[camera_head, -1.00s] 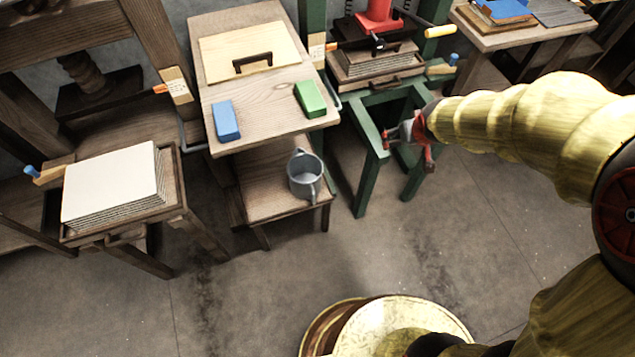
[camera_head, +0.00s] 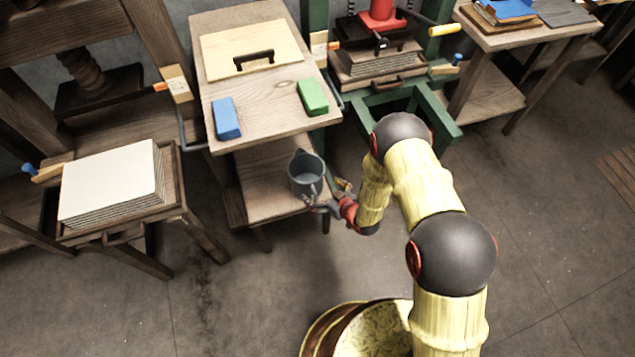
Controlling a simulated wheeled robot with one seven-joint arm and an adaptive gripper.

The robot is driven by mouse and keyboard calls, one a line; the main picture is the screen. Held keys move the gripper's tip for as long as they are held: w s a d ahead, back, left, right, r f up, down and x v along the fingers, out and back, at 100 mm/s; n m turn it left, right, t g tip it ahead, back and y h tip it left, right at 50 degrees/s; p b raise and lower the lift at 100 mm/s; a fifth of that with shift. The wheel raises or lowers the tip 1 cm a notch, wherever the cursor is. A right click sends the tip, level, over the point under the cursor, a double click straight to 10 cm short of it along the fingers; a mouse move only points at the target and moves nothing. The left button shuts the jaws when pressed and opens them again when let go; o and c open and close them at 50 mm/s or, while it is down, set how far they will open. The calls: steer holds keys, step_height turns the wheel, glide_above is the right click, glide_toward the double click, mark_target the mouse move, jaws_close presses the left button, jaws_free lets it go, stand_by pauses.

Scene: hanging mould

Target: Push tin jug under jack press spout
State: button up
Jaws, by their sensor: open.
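The grey tin jug (camera_head: 305,170) stands upright on the low shelf of the wooden bench, near the shelf's right front corner. Its handle side faces the front. My gripper (camera_head: 318,205) is open at the front right of the jug, close to its handle. I cannot tell whether the fingers touch it. The green-framed jack press (camera_head: 390,97) with its red jack (camera_head: 381,14) stands to the right of the bench, holding a stack of sheets. I cannot make out its spout clearly.
The bench top (camera_head: 262,118) above the shelf carries a blue block (camera_head: 226,118), a green block (camera_head: 313,96) and a board with a handle (camera_head: 250,48). A wooden press with stacked white sheets (camera_head: 112,185) stands left. The floor in front is clear.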

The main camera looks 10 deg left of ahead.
mark_target(316, 182)
steer(key=shift+w+a+r+t+y, duration=0.15)
steer(key=shift+a+r+y, duration=0.1)
steer(key=shift+r, duration=0.15)
steer(key=shift+w+a+r+t+y, duration=0.1)
steer(key=shift+w+a+r+y, duration=0.15)
steer(key=shift+r, duration=0.2)
steer(key=shift+w+a+r+t+y, duration=0.1)
steer(key=shift+a+r, duration=0.2)
steer(key=shift+r, duration=0.1)
steer(key=shift+w+a+r, duration=0.15)
steer(key=shift+w+a, duration=0.05)
steer(key=shift+a, duration=0.05)
steer(key=b+x, duration=0.3)
steer(key=x, duration=0.4)
steer(key=shift+w+a, duration=0.1)
steer(key=shift+w, duration=0.05)
steer(key=c, duration=0.3)
steer(key=c, duration=0.7)
